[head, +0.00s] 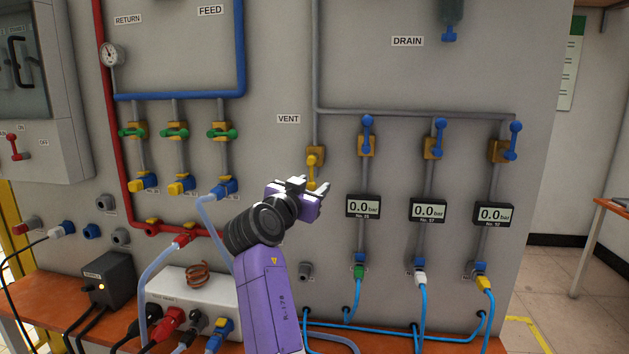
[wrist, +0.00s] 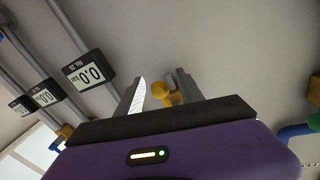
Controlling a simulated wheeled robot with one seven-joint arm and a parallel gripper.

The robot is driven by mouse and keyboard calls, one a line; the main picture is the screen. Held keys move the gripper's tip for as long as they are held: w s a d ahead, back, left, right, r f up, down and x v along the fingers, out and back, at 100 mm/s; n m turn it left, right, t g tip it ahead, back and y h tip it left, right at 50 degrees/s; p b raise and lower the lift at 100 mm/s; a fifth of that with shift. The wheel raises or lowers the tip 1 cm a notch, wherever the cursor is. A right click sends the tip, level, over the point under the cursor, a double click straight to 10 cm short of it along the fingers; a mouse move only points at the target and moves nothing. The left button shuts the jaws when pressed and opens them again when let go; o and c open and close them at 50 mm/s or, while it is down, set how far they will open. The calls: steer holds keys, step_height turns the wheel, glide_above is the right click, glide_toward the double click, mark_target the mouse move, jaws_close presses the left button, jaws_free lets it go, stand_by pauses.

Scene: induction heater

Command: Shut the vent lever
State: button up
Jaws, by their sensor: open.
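The yellow vent lever (head: 312,169) is on a yellow valve body under the VENT label (head: 289,119). Its handle hangs down, in line with the grey pipe. My gripper (head: 314,184) is open, just below and in front of the lever's lower end in the head view. In the wrist view the yellow lever (wrist: 166,94) shows between the two fingers of my gripper (wrist: 160,76). I cannot tell whether either finger touches it. The fingers partly hide the lever's lower end.
Several blue levers, one of them here (head: 367,133), stand right of the vent. Below them are pressure displays (head: 363,206) reading 0.0. Green valves (head: 176,133) and a blue hose (head: 215,192) are to the left. The orange bench (head: 400,344) runs along below.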

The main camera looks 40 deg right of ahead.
steer(key=shift+x, duration=1.3)
jaws_close()
stand_by(0.5)
